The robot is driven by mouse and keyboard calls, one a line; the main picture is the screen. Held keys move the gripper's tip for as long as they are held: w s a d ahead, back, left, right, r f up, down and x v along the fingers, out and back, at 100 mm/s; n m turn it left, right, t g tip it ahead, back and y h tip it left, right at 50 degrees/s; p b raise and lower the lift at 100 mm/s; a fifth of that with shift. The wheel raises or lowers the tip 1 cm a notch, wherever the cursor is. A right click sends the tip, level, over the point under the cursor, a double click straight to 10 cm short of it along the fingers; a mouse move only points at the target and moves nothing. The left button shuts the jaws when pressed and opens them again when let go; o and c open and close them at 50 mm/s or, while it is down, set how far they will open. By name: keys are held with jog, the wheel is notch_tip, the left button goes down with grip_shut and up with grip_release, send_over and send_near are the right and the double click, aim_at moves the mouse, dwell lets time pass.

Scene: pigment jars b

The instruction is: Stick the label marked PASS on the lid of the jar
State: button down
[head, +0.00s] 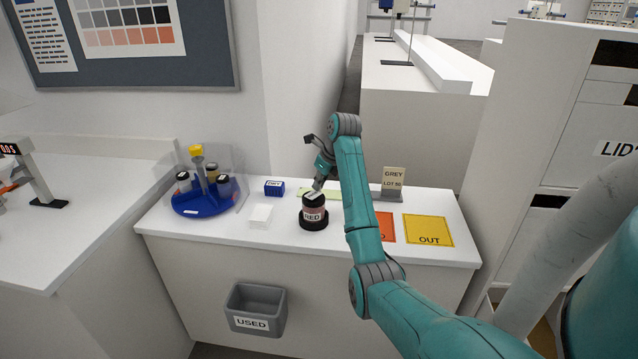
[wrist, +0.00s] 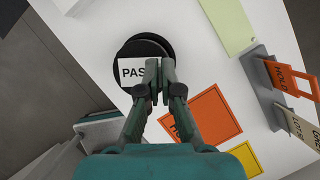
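In the head view my gripper (head: 317,187) is right above the jar.
A white pad (head: 261,216), a blue box (head: 274,187) and a blue carousel (head: 196,207) with jars stand left. The orange mat (head: 386,226), yellow OUT mat (head: 428,229) and GREY lot stand (head: 393,178) are right. A grey USED bin (head: 255,305) hangs in front.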

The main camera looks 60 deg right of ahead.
jog(key=shift+f, duration=0.4)
dwell(0.4)
jog(key=c, duration=1.2)
grip_release()
jog(key=shift+c, duration=0.2)
jog(key=shift+r, duration=3)
